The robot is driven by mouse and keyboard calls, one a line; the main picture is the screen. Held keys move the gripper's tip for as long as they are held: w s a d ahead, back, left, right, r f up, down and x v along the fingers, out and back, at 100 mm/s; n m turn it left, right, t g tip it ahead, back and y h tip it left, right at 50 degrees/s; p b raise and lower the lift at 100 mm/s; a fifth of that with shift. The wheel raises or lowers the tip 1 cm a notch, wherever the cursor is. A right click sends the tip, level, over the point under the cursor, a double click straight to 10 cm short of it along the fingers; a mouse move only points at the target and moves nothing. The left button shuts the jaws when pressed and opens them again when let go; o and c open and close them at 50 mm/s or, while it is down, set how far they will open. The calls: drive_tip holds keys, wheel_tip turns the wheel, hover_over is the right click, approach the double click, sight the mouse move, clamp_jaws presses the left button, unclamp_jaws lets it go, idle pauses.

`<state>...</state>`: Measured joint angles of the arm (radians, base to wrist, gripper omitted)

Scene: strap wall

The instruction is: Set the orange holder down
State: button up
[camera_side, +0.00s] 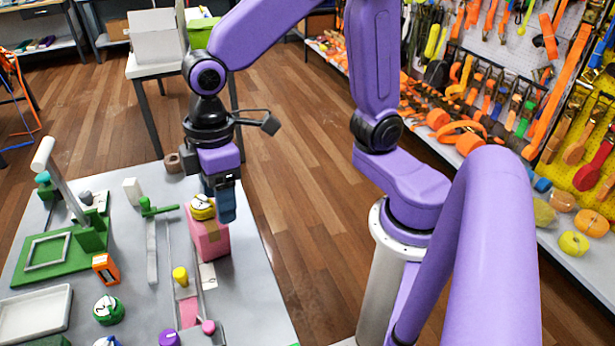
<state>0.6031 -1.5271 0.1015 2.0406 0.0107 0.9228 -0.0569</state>
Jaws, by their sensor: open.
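The orange holder (106,268) is a small block with a dark front panel. It stands on the grey table (245,310), just right of the green base plate. No gripper touches it. My gripper (222,200) points down at the right side of a pink box (207,235), well to the right of the orange holder. A yellow and black round piece (202,207) sits on top of the pink box, close beside the fingers. The jaws are open. I cannot tell whether a finger touches the box or the round piece.
A green fixture (62,258) with a tilted grey lever and a white tray (35,315) fill the table's left. Green (108,310) and purple (169,338) round pieces stand in front. A rail with a yellow knob (180,276) lies mid-table. The right front of the table is bare.

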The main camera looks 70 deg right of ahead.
drive_tip(key=s+d+f+n, duration=0.1)
drive_tip(key=s+d, duration=1.1)
drive_tip(key=s, duration=0.1)
drive_tip(key=shift+s+f, duration=0.2)
drive_tip(key=shift+f, duration=0.1)
